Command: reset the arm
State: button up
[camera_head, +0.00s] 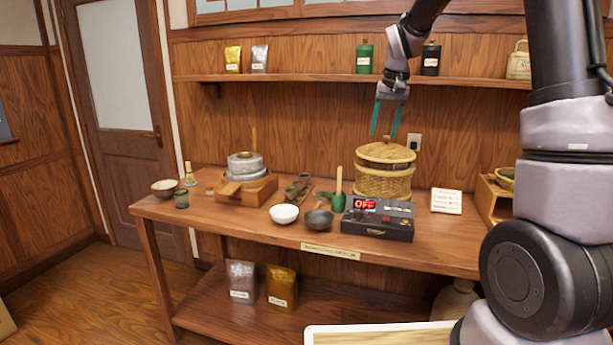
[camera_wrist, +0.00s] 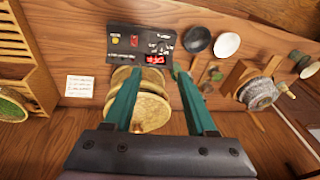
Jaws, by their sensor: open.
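My gripper (camera_head: 384,120) is open and empty, with two teal fingers pointing down. It hangs in the air above the wooden table (camera_head: 245,228), over the round woven steamer basket (camera_head: 372,184). In the wrist view my gripper (camera_wrist: 158,85) has its fingers spread, with the steamer (camera_wrist: 150,112) showing between and below them. The fingers look apart from the basket in the head view. My arm comes in from the upper right.
A black control box (camera_head: 378,220) reading OFF stands in front of the steamer. A stone mill (camera_head: 245,166), a white bowl (camera_head: 284,214) and a dark pan (camera_head: 318,220) stand to its left. A wall shelf (camera_head: 300,78) holding bags and canisters runs behind my gripper.

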jog(key=s+d+r+t, duration=0.2)
jog(key=s+r, duration=0.6)
jog(key=s, duration=0.6)
jog(key=s+m+t+y, duration=0.1)
jog(key=s+t, duration=0.1)
jog(key=s, duration=1.3)
jog(key=shift+s+d+m+t, duration=0.2)
jog(key=shift+d+m+t, duration=0.1)
jog(key=shift+t, duration=0.1)
jog(key=shift+r, duration=0.1)
